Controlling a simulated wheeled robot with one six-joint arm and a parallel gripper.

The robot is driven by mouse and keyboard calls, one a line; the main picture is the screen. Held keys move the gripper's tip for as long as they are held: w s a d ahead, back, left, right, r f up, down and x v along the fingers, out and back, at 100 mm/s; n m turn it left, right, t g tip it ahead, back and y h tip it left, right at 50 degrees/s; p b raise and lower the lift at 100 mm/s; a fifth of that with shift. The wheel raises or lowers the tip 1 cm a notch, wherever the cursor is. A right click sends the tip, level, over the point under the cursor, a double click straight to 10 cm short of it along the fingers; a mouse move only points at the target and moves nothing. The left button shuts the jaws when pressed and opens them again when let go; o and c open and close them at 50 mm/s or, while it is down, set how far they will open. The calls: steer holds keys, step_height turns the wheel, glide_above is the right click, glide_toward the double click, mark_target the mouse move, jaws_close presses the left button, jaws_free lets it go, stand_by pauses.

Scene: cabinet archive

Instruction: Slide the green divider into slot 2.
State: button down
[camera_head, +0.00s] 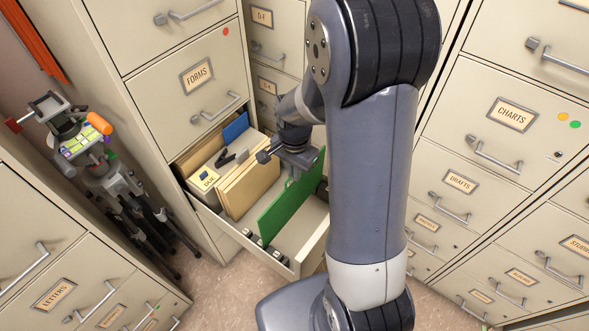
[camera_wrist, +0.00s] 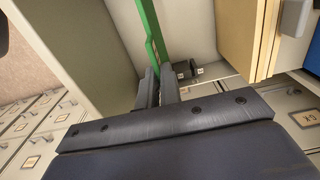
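The green divider (camera_head: 289,207) stands upright across the open drawer (camera_head: 312,255), its lower part inside the drawer. My gripper (camera_head: 298,163) is shut on its upper edge. In the wrist view the fingers (camera_wrist: 159,88) pinch the green divider (camera_wrist: 149,32) from both sides. Small dark slot holders (camera_head: 264,243) line the drawer's left side, and the divider's near lower corner is close to them. A pair of dark holders (camera_wrist: 187,70) also shows in the wrist view. I cannot read slot numbers or tell whether the divider sits in a slot. My arm hides the drawer's right part.
Manila folders (camera_head: 247,187), a box marked DUE (camera_head: 206,180) and a blue folder (camera_head: 236,127) fill the drawer's back. The FORMS drawer (camera_head: 190,87) is shut above. A tripod (camera_head: 128,190) stands left.

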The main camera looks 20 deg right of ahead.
mark_target(295, 186)
steer(key=shift+f+b, duration=2.85)
steer(key=shift+f, duration=0.8)
steer(key=c, duration=1.5)
jaws_free()
steer(key=shift+c, duration=0.2)
steer(key=shift+r, duration=0.2)
steer(key=shift+r+p, duration=2.8)
steer(key=shift+r, duration=0.6)
step_height(295, 186, up, 11)
